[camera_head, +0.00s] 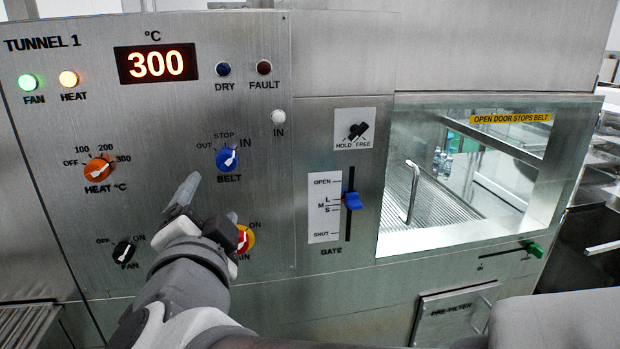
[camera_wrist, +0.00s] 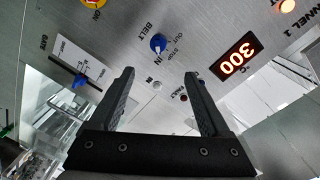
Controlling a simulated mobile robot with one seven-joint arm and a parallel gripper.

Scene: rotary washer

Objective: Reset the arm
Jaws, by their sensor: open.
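My gripper (camera_head: 211,204) is in front of the control panel (camera_head: 60,210), below the blue BELT knob (camera_head: 227,159). In the wrist view its two fingers stand wide apart with nothing between them (camera_wrist: 159,75). The BELT knob also shows beyond the fingertips in the wrist view (camera_wrist: 158,43); its white pointer seems to lean toward IN. I cannot tell the exact gap between the fingers and the panel. My gripper partly hides a red and yellow knob (camera_head: 248,239).
The orange HEAT knob (camera_head: 97,170) points toward 300, and the display (camera_head: 157,63) reads 300. FAN (camera_head: 29,83) and HEAT (camera_head: 68,78) lamps glow. The black FAN knob (camera_head: 123,252), blue GATE slider (camera_head: 352,201) and green-handled lever (camera_head: 532,249) stick out. A window (camera_head: 480,98) is at right.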

